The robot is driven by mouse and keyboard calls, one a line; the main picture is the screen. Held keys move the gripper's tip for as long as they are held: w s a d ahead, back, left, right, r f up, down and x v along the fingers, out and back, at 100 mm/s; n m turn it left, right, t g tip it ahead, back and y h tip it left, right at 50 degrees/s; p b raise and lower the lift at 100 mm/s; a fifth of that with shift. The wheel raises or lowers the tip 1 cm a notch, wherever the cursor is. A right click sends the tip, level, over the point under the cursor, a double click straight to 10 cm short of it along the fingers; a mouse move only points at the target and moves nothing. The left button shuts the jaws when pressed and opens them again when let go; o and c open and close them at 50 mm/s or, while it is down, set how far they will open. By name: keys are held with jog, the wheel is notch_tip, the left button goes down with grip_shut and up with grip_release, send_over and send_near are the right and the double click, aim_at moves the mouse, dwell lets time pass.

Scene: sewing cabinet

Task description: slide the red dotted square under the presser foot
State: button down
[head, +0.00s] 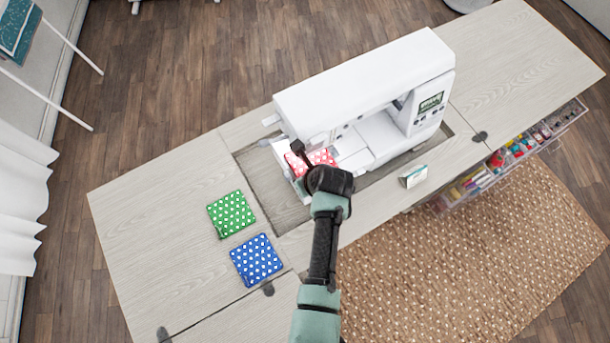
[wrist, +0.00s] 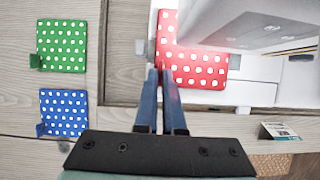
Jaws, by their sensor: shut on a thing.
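The red dotted square (head: 321,156) lies at the left end of the white sewing machine (head: 365,80), partly hidden by my arm. In the wrist view the red dotted square (wrist: 205,68) spreads right of my fingertips, its upper right part covered by the machine's head (wrist: 255,28). My gripper (wrist: 161,72) is shut on the square's left edge, fingers close together. In the head view my gripper (head: 303,152) is at the machine's left end. The presser foot cannot be made out clearly, so I cannot tell whether cloth is under it.
A green dotted square (head: 231,214) and a blue dotted square (head: 256,260) lie on the cabinet top (head: 150,220) to the left. An open drawer (head: 500,160) of supplies juts out at the right.

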jog(key=c, duration=0.9)
grip_release()
jog(key=shift+c, duration=0.2)
jog(key=shift+r, duration=0.15)
jog(key=v, duration=1.2)
jog(key=shift+s+r, duration=0.2)
jog(key=shift+r, duration=0.1)
jog(key=shift+w+d, duration=0.1)
